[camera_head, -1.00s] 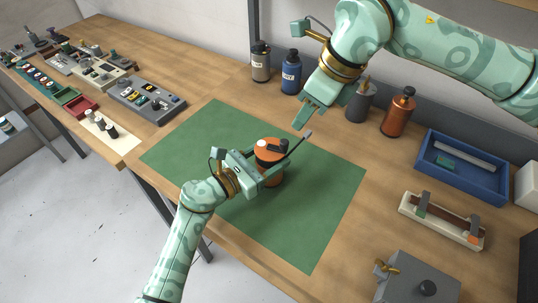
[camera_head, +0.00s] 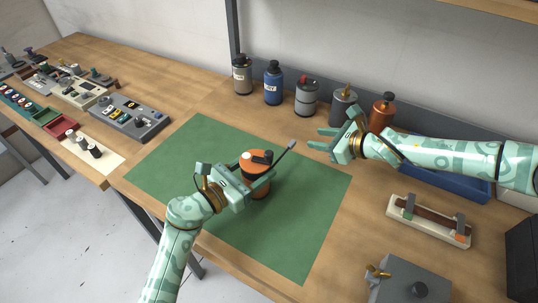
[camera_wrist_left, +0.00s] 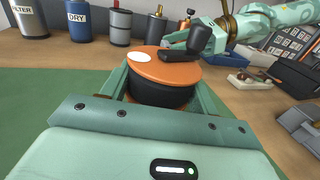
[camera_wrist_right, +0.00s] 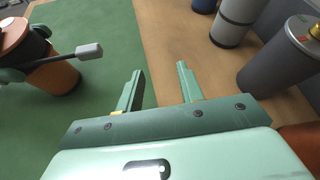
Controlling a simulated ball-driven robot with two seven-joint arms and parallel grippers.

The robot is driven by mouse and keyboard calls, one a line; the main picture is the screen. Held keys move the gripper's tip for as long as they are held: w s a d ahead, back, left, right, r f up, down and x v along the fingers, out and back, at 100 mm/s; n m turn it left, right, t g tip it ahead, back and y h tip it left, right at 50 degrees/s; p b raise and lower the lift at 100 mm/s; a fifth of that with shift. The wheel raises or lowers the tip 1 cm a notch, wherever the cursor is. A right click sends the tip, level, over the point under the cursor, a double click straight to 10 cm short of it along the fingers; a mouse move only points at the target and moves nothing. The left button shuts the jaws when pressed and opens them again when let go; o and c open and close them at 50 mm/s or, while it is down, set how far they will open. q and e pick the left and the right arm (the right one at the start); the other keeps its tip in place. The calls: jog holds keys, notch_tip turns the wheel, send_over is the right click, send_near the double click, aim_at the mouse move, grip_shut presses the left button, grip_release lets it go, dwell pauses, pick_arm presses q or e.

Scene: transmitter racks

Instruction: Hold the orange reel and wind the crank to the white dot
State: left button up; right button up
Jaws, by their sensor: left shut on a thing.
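The orange reel (camera_head: 257,164), with a dark drum, stands upright on the green mat (camera_head: 308,225). My left gripper (camera_head: 258,184) is shut around its sides, as the left wrist view also shows. The white dot (camera_wrist_left: 140,56) is on the left of the reel's orange top. The black crank (camera_wrist_left: 178,55) lies across the top, with its knob (camera_wrist_left: 199,40) away from the dot. A dark rod with a grey tip (camera_wrist_right: 88,51) sticks out beside the reel. My right gripper (camera_head: 322,141) is open and empty, to the right of the reel and the rod, touching neither.
Several canisters, among them a blue one (camera_head: 273,84) and a copper one (camera_head: 382,113), line the back behind my right gripper. A blue tray (camera_head: 445,182), a cream holder (camera_head: 428,222) and a grey box (camera_head: 408,283) are at right. The mat around the reel is clear.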

aim_at(269, 156)
jog(key=s+a+r+n+g+y, duration=0.3)
jog(key=s+r+n+g+y, duration=0.2)
jog(key=s+n+g+y, duration=0.45)
jog(key=a+m, duration=0.1)
jog(key=a, duration=0.3)
jog(key=a+m+t, duration=0.1)
jog(key=a, duration=0.3)
jog(key=a+m+t, duration=0.1)
jog(key=a, duration=0.2)
jog(key=shift+s+a+r, duration=0.25)
jog(key=shift+s+a, duration=0.15)
grip_shut()
